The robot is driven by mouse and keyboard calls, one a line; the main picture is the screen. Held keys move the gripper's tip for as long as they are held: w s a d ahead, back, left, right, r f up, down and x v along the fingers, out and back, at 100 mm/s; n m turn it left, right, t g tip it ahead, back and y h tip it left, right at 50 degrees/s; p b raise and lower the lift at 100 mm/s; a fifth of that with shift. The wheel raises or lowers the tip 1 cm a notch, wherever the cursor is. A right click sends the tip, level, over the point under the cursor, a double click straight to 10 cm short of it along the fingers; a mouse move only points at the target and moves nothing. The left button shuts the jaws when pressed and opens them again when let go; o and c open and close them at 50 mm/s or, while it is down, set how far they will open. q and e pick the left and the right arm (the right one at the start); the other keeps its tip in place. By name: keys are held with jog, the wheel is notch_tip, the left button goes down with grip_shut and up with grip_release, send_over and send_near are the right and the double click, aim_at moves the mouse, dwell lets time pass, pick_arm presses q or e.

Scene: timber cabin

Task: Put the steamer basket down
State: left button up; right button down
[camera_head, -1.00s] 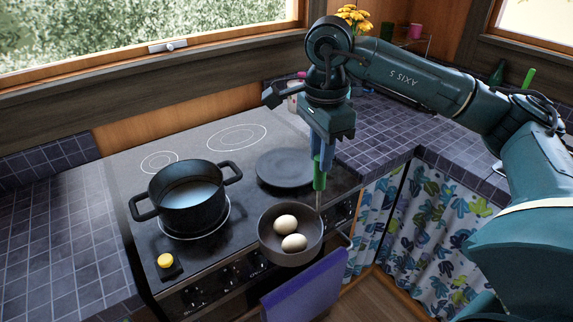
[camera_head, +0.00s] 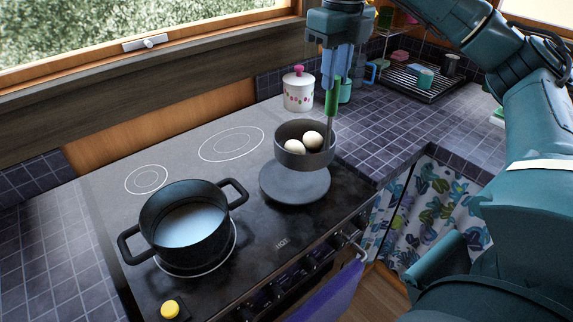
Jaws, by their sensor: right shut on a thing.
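The steamer basket (camera_head: 291,157) is a round dark grey bowl with two pale eggs (camera_head: 305,142) in it. It is upright above the back part of the round dark plate (camera_head: 296,187) on the right of the stove. I cannot tell whether its base touches the plate. My right gripper (camera_head: 331,118) points down and is shut on the basket's right rim, with a green fingertip there. My left gripper is not in view.
A black pot (camera_head: 186,226) with pale liquid stands on the front left burner, its handle towards the basket. The back burners (camera_head: 231,144) are bare. A dish rack (camera_head: 432,82) stands back right.

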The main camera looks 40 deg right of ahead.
aim_at(332, 111)
notch_tip(332, 111, down, 5)
jog(key=b, duration=0.3)
jog(key=shift+d+f, duration=0.1)
jog(key=shift+f, duration=0.25)
jog(key=shift+f+b, duration=0.35)
notch_tip(332, 111, down, 3)
jog(key=shift+f, duration=0.1)
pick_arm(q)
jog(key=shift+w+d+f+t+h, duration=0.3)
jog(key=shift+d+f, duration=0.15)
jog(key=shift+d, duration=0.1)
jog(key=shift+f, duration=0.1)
pick_arm(e)
jog(key=shift+f, duration=0.2)
jog(key=c, duration=1.3)
grip_release()
jog(key=shift+o, duration=0.2)
